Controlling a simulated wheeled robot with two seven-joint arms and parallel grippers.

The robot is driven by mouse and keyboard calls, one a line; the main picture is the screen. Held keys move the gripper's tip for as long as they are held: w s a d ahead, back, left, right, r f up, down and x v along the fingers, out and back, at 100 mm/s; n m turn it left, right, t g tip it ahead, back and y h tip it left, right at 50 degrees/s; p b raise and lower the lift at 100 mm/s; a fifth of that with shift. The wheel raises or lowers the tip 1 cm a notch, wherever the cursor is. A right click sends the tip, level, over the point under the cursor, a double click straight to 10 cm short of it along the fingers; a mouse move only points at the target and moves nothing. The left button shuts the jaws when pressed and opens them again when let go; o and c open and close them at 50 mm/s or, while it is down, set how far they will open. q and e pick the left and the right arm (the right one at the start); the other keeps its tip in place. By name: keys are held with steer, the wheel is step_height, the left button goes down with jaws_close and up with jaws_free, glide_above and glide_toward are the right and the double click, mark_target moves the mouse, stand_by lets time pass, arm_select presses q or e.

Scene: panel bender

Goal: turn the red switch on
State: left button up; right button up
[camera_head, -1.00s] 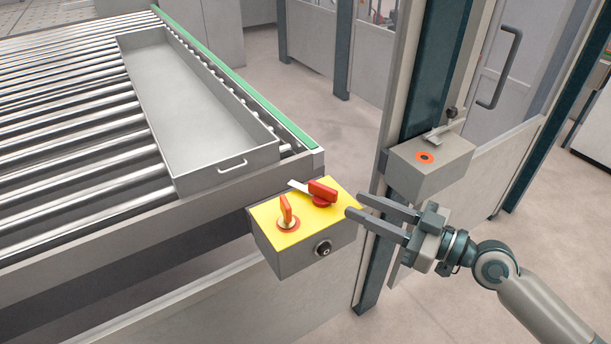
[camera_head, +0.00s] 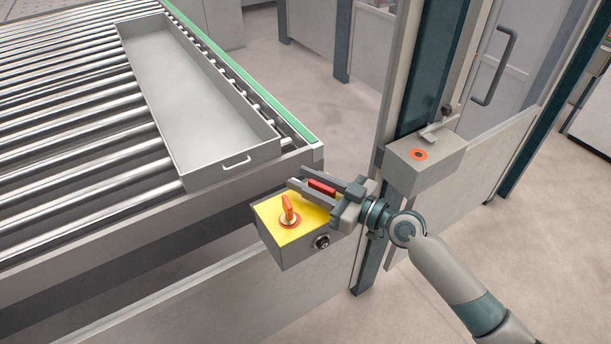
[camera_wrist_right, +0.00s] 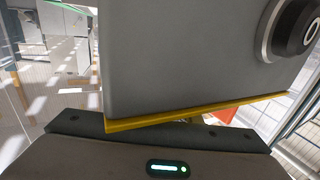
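The yellow-topped switch box (camera_head: 275,240) is fixed at the roller table's corner. On its top, the red switch (camera_head: 321,187) is a flat red handle, now partly hidden by my right gripper (camera_head: 312,185). That gripper is open, with one finger on each side of the red handle; I cannot tell whether either finger touches it. An orange-red rotary knob (camera_head: 288,212) stands upright to the left, outside the fingers. In the right wrist view the box's grey side (camera_wrist_right: 180,60) and yellow edge fill the middle. My left gripper is not in view.
A round black key-type button (camera_head: 321,242) is on the box's front face. A grey box with an orange-ringed button (camera_head: 419,155) is mounted on the post to the right. A metal tray (camera_head: 200,100) lies on the rollers behind. The floor at right is clear.

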steer(key=shift+c, duration=0.6)
jaws_close()
